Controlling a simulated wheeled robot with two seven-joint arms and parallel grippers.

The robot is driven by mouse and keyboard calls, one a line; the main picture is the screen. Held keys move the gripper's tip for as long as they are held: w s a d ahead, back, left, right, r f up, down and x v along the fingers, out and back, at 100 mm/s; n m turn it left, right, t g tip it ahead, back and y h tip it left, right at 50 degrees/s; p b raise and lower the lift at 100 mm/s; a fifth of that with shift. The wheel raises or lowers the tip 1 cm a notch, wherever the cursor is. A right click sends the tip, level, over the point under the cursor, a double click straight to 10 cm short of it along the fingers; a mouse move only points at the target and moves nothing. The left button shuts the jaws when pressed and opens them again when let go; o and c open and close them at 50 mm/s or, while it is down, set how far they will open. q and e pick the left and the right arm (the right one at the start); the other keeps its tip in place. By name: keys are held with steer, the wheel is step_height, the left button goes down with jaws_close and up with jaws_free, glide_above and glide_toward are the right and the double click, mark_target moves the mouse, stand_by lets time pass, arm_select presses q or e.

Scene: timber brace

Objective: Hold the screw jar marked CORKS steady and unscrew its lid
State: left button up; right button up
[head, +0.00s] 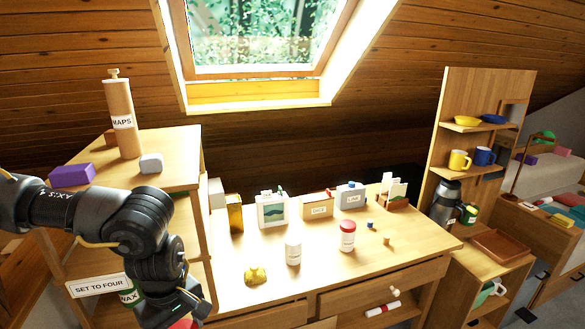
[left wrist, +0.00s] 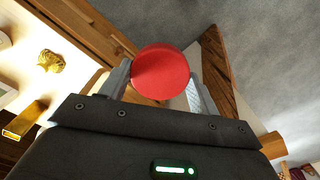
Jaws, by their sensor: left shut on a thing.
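My left gripper (left wrist: 158,88) is shut on a round red thing (left wrist: 160,72), which looks like a lid seen from above. Whether a jar is under it is hidden. In the head view only a sliver of red (head: 183,323) shows below my left gripper, at the bottom edge beside the shelf unit. A white jar with a red lid (head: 347,236) stands upright on the desk (head: 225,285). A paler jar (head: 293,251) stands to its left. Their labels are too small to read, so I cannot tell which jar is marked CORKS. My right gripper is not in view.
A yellow lumpy object (head: 255,275) sits near the desk's front left. Boxes, including a white one with a green picture (head: 272,210), line the back. A shelf unit (head: 165,160) stands at the left. The front middle of the desk is clear.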

arm_select(q)
steer(key=shift+f+b, duration=1.9)
steer(key=shift+f, duration=0.8)
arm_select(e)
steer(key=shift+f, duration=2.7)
